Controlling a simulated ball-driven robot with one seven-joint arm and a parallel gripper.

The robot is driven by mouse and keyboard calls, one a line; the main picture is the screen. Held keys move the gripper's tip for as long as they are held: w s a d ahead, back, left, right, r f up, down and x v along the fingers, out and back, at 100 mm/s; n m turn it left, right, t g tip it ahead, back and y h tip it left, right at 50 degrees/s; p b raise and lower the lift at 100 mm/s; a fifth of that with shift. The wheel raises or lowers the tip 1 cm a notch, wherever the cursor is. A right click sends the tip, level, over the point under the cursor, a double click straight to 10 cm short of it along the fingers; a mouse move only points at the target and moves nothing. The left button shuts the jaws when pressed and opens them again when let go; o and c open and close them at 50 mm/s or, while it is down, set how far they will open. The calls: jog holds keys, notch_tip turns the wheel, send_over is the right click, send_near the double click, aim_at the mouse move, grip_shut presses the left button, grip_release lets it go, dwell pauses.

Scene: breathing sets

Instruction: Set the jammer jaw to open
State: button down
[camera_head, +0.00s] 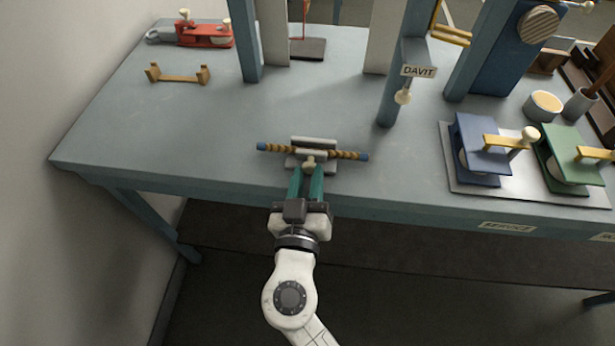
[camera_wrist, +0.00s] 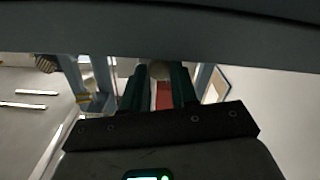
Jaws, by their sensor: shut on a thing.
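The jammer jaw appears to be the pair of grey bars (camera_head: 313,141) near the table's front edge, with a brown rope (camera_head: 271,148) with blue ends running left to right between them. A small tan knob (camera_head: 309,159) sits on its front side. My gripper (camera_head: 307,168) reaches in from the front with teal fingers shut on this knob. In the wrist view, my gripper (camera_wrist: 160,78) has its fingers around a round, dim knob (camera_wrist: 153,69); the jaw itself is hard to make out there. I cannot tell how far apart the bars are.
A blue post (camera_head: 389,88) with a DAVIT label (camera_head: 419,71) stands right of the jaw. Blue (camera_head: 478,160) and green (camera_head: 572,160) boxes with yellow levers sit on a plate at right. A red device (camera_head: 207,36) and tan bracket (camera_head: 178,77) lie back left.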

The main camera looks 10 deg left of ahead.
jog(key=shift+s+f+b, duration=0.2)
jog(key=shift+s+b, duration=0.25)
jog(key=shift+b, duration=0.25)
jog(key=shift+s+r, duration=0.15)
jog(key=shift+s, duration=0.1)
jog(key=c, duration=0.9)
grip_release()
jog(key=shift+o, duration=0.2)
jog(key=s+b, duration=0.2)
jog(key=s, duration=0.8)
jog(key=shift+s+a, duration=0.2)
jog(key=shift+s, duration=0.2)
